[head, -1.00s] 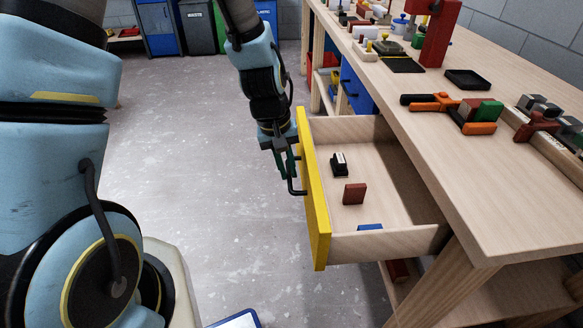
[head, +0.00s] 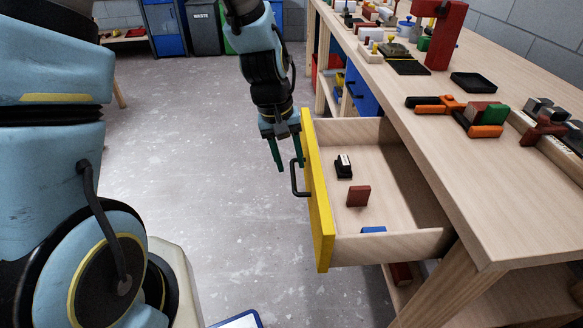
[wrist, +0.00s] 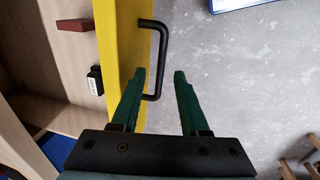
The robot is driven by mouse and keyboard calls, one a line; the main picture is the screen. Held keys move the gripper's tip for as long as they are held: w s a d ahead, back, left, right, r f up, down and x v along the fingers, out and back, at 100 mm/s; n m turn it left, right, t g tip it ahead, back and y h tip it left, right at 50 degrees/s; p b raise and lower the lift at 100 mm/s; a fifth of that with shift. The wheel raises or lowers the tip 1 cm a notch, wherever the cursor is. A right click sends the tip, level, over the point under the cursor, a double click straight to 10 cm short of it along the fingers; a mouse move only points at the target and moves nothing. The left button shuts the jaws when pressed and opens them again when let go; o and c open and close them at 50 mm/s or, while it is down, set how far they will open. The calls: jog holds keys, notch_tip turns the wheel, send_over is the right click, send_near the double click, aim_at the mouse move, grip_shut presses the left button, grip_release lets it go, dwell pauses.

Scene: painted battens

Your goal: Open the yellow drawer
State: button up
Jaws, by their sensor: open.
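The yellow drawer (head: 318,198) is pulled well out from the wooden workbench, and its inside shows. Its black bar handle (head: 297,178) is on the yellow front, and the handle also shows in the wrist view (wrist: 162,52). My gripper (head: 287,168) is open with green fingers, beside the drawer front at the far end of the handle. In the wrist view my gripper (wrist: 160,74) has one fingertip close to the handle's near bar and the other over bare floor. Nothing is held; whether a finger touches the handle I cannot tell.
In the drawer lie a black-and-white block (head: 344,166), a red-brown block (head: 358,196) and a blue piece (head: 373,229). The benchtop (head: 440,140) holds tools and a black tray (head: 473,82). A blue drawer (head: 362,93) is beyond. Floor left of the drawer is clear.

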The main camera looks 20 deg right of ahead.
notch_tip(320, 180, up, 8)
jog(key=a, duration=0.1)
jog(key=shift+w+a+f, duration=0.15)
jog(key=shift+w+f, duration=0.1)
jog(key=w+a+r+n+t+y+p, duration=0.1)
jog(key=w+a+r, duration=0.1)
jog(key=a, duration=1.1)
jog(key=w+a+r+n+t+p, duration=0.1)
jog(key=w+a+r+n+p, duration=0.1)
jog(key=a, duration=1.2)
jog(key=shift+w+a+r+y, duration=0.25)
jog(key=shift+r+y, duration=0.15)
jog(key=shift+r, duration=0.2)
